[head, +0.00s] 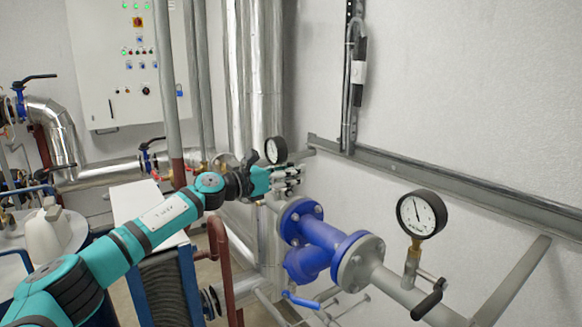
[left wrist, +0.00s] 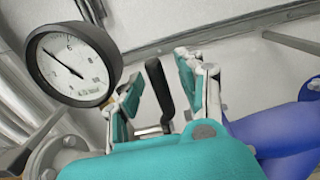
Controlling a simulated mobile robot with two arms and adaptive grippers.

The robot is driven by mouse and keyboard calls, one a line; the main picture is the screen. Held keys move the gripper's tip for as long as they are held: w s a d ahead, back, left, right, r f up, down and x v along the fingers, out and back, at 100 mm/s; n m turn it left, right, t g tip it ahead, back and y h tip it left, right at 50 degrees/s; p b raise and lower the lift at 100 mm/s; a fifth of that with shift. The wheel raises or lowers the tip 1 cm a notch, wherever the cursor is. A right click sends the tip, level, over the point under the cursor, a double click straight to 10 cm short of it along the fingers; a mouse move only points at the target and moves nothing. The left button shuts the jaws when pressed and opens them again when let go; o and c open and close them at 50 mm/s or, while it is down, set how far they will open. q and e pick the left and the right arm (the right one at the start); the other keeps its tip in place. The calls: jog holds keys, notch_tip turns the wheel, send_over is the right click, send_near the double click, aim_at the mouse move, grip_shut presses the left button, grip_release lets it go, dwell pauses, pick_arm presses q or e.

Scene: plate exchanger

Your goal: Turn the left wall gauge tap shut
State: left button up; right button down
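The left wall gauge (head: 276,150) is a small round white dial with a black rim, just behind my left gripper (head: 292,176) in the head view. In the left wrist view the gauge (left wrist: 74,64) fills the upper left. Its tap has a black lever handle (left wrist: 160,92), which stands between the two fingers of my left gripper (left wrist: 158,88). The fingers are open, with a gap visible on both sides of the handle. In the head view the gripper hides this tap. My right gripper is not in view.
A second gauge (head: 421,214) with a black tap handle (head: 430,299) stands at the right. A blue flanged valve body (head: 325,242) lies between the gauges, below my gripper. A grey wall rail (head: 440,176) runs behind. Vertical metal pipes (head: 258,70) rise behind the left gauge.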

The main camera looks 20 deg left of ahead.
pick_arm(q)
jog(key=shift+w, duration=0.1)
grip_shut()
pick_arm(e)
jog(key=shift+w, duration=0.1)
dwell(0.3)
